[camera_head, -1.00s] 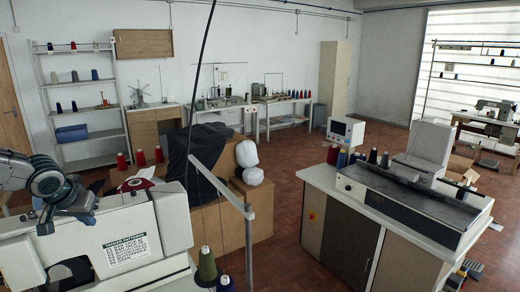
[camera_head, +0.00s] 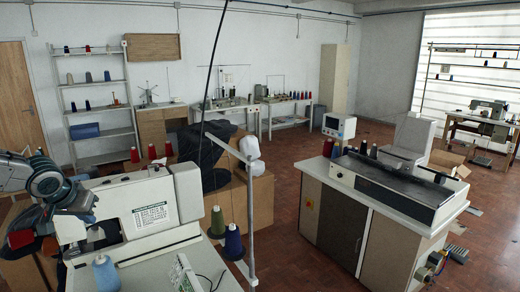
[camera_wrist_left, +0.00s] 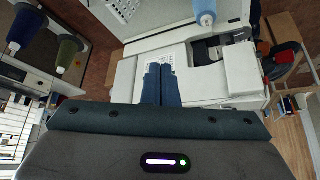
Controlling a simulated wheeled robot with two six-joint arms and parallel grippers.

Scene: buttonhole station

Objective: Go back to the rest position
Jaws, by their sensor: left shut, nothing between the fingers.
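My left gripper (camera_head: 86,203) is at the left edge of the head view, beside the white buttonhole machine (camera_head: 150,192). In the left wrist view its two blue fingers (camera_wrist_left: 161,84) are pressed together with nothing between them. Behind the fingertips that view shows the white machine body (camera_wrist_left: 150,52). My right gripper is in neither view.
A light blue thread cone (camera_head: 106,273) stands on the machine's table. Green (camera_head: 217,221) and dark blue (camera_head: 234,242) cones stand by a metal post (camera_head: 250,220). A cabinet (camera_head: 345,215) with a long machine stands at right. Red-brown floor is open between.

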